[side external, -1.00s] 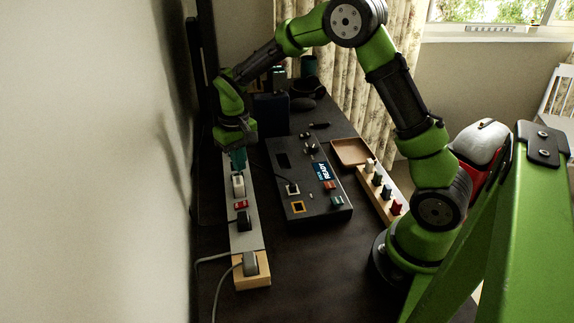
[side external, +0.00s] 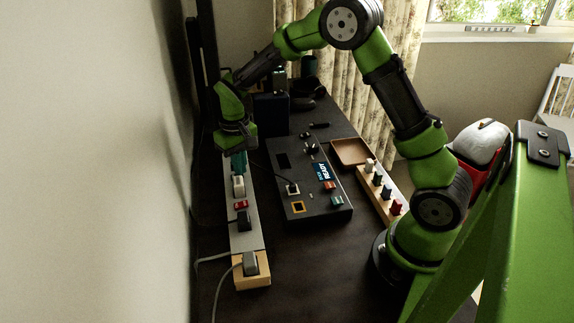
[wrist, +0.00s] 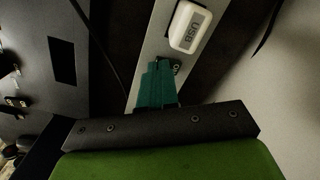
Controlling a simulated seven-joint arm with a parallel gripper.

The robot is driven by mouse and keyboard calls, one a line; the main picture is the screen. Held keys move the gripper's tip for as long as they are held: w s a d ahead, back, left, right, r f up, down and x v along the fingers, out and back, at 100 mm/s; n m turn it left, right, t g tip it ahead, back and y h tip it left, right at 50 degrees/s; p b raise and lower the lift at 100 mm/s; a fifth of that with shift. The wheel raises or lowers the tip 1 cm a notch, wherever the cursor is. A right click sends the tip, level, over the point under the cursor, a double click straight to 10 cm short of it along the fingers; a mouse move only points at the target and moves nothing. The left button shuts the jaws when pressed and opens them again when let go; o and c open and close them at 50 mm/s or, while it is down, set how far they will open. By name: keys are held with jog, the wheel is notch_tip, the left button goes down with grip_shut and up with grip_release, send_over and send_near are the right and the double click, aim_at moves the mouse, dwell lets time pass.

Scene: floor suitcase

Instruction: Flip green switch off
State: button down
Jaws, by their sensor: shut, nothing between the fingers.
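My gripper (side external: 238,171) is shut and empty, its teal fingers pointing down at the far part of the grey power strip (side external: 247,238). In the wrist view the gripper (wrist: 157,68) is over the strip beside a white USB plug (wrist: 190,27). That plug (side external: 238,187) stands just on the near side of the fingers in the side view. I see no green switch on the strip; my fingers and wrist hide part of it. A small green switch-like piece (side external: 337,201) sits on the black panel (side external: 322,211). Contact between fingertips and strip is unclear.
A red switch (side external: 241,204) and black plug (side external: 244,221) are on the strip, with a grey plug (side external: 250,264) at its wooden near end. A wooden block with knobs (side external: 375,202) and a brown tray (side external: 345,146) lie right. The wall is close on the left.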

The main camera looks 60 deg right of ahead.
jog(key=shift+f, duration=0.35)
jog(key=shift+r, duration=3.55)
jog(key=s+a+r+t, duration=0.1)
jog(key=s+r+t, duration=0.1)
jog(key=s+r, duration=0.2)
jog(key=s+a+r+t+y, duration=0.1)
jog(key=s+r, duration=0.3)
jog(key=s, duration=0.6)
jog(key=s+a+r+m+t+y, duration=0.1)
jog(key=s+a+r+t, duration=0.1)
jog(key=s+r+t, duration=0.2)
jog(key=s+r, duration=0.1)
jog(key=s, duration=0.2)
jog(key=shift+s+a, duration=0.25)
jog(key=shift+s, duration=0.1)
